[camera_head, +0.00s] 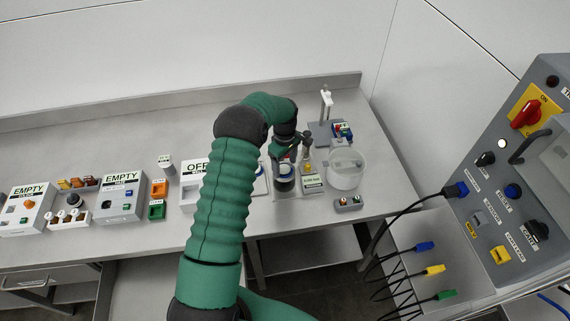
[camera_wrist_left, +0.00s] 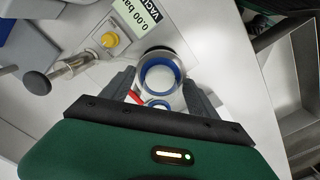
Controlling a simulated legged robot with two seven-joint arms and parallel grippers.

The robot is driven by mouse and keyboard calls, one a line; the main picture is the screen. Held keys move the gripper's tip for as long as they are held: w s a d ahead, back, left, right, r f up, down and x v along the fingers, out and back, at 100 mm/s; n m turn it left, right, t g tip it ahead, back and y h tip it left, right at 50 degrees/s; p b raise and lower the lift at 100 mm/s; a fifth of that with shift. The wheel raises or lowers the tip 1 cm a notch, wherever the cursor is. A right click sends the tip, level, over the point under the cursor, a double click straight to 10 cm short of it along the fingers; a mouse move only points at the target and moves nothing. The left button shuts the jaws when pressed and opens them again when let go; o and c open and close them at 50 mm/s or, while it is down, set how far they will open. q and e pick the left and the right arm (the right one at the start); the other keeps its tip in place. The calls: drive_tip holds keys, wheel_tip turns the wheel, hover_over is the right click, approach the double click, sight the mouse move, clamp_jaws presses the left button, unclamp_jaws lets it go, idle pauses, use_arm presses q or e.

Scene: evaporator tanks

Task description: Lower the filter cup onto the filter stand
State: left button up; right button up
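My left gripper (camera_head: 284,160) hangs over the right part of the bench, partly hidden by its own wrist in the head view. In the left wrist view, the fingers of the left gripper (camera_wrist_left: 160,83) stand on both sides of a clear round filter cup with a blue ring (camera_wrist_left: 160,74) and appear closed on it. The cup also shows in the head view (camera_head: 284,170). The filter stand is mostly hidden beneath the cup; a dark round edge (camera_wrist_left: 158,49) shows just past it. I cannot tell whether cup and stand touch. My right gripper is not in view.
A vacuum gauge box (camera_head: 311,183) with a yellow knob stands close to the right of the cup. A clear beaker (camera_head: 345,169) is farther right. Labelled boxes (camera_head: 122,197) line the bench at left. A control panel (camera_head: 510,190) stands at far right.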

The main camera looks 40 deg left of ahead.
use_arm(q)
drive_tip(key=shift+r, duration=0.1)
wheel_tip(320, 180, up, 17)
drive_tip(key=b, duration=0.3)
drive_tip(key=shift+f, duration=0.2)
